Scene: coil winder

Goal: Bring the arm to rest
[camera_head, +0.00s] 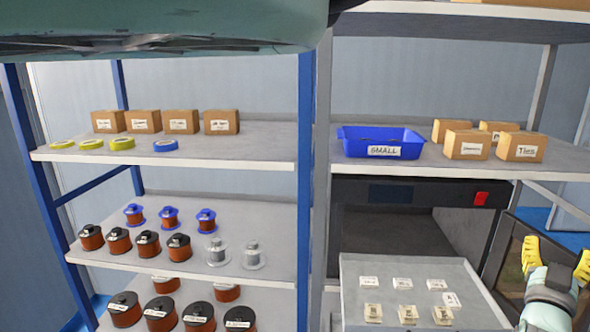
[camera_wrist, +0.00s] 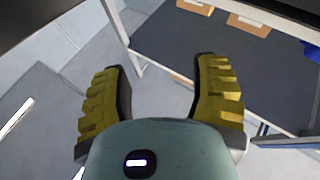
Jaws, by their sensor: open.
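My gripper (camera_head: 557,262) is at the lower right of the head view, with its yellow fingers pointing up. Its two yellow fingers stand wide apart. In the wrist view my gripper (camera_wrist: 163,100) is open, and nothing shows between the fingers. It is to the right of the pulled-out grey drawer (camera_head: 360,308), apart from it as far as I can see. Part of my own arm is hidden below the picture's edge.
Shelves at left hold boxes, tape rolls and wire spools (camera_head: 179,247). A blue bin (camera_head: 350,143) marked SMALL and several cardboard boxes (camera_head: 466,144) stand on the right shelf (camera_head: 400,171). The open drawer, holding small labelled packets (camera_head: 405,312), juts out near my gripper.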

